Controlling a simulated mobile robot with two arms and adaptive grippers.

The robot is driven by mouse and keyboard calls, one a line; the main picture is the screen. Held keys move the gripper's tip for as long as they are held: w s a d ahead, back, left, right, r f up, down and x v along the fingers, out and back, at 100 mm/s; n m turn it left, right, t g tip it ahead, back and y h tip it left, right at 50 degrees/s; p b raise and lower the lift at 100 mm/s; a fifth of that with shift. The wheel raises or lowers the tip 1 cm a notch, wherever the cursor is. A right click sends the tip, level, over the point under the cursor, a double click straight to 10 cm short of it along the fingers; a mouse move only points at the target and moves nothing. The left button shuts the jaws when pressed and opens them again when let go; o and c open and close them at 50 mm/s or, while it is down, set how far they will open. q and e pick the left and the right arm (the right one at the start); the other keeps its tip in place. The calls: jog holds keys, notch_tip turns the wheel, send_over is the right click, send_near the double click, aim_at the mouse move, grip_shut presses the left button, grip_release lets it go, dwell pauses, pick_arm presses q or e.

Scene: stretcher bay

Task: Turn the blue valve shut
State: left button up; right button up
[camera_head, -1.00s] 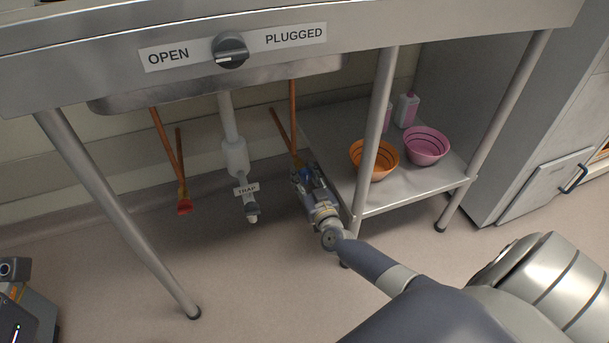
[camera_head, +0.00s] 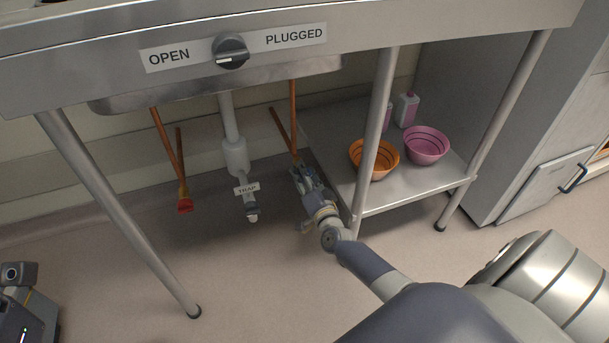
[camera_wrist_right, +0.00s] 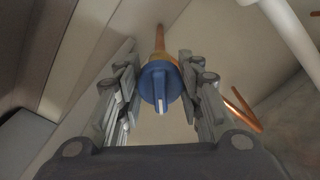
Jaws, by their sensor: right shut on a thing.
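The blue valve (camera_wrist_right: 159,80) is a round blue knob with a white mark, at the lower end of a copper pipe (camera_wrist_right: 160,38). In the right wrist view it sits between the two fingers of my right gripper (camera_wrist_right: 158,92), which is shut on it. The white mark points down toward the palm. In the head view my right gripper (camera_head: 303,174) is under the sink at the pipe's end and mostly hides the valve. My left gripper's fingers are not in view.
A red valve (camera_head: 184,205) hangs on another copper pipe to the left. The white trap (camera_head: 236,158) hangs between. A steel leg (camera_head: 375,130) and low shelf (camera_head: 398,196) with orange (camera_head: 378,170) and pink (camera_head: 420,157) bowls stand close on the right. The floor below is clear.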

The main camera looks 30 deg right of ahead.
jog(key=m+b, duration=0.1)
jog(key=m, duration=0.3)
jog(key=shift+f+m, duration=0.1)
jog(key=shift+m, duration=0.2)
jog(key=shift+m+b, duration=0.35)
jog(key=shift+m, duration=1.65)
jog(key=o, duration=1.1)
jog(key=v, duration=1.2)
